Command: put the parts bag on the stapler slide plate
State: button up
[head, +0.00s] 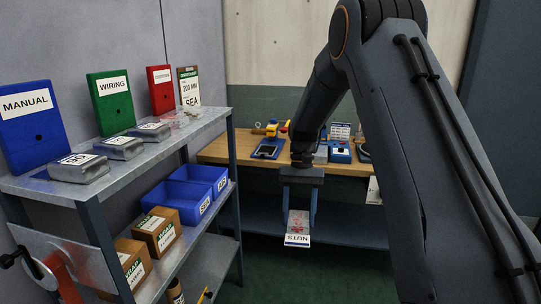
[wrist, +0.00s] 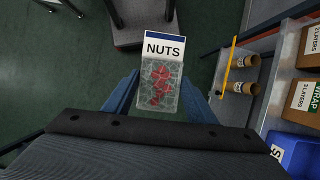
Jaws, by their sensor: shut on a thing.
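The parts bag (head: 298,229) is clear with red parts inside and a white header that reads NUTS. It also shows in the wrist view (wrist: 158,84). My gripper (head: 299,212) is shut on the bag and holds it in the air in front of the wooden bench; its fingers stand on either side of the bag in the wrist view (wrist: 159,92). A stapler with yellow and red parts (head: 271,129) stands on the bench at the back, left of my arm. A blue plate with a dark top (head: 268,149) lies in front of it, apart from the bag.
A metal shelf unit (head: 205,127) stands at the left with signs, grey blocks, blue bins (head: 187,198) and brown boxes (head: 157,230). The wooden bench (head: 231,151) also carries a blue device (head: 340,152) right of my arm. Green floor lies below.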

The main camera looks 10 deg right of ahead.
aim_at(266, 150)
jog(key=z, duration=2.15)
jog(key=i, duration=2.55)
jog(key=u, duration=3.3)
jog(key=i, duration=1.7)
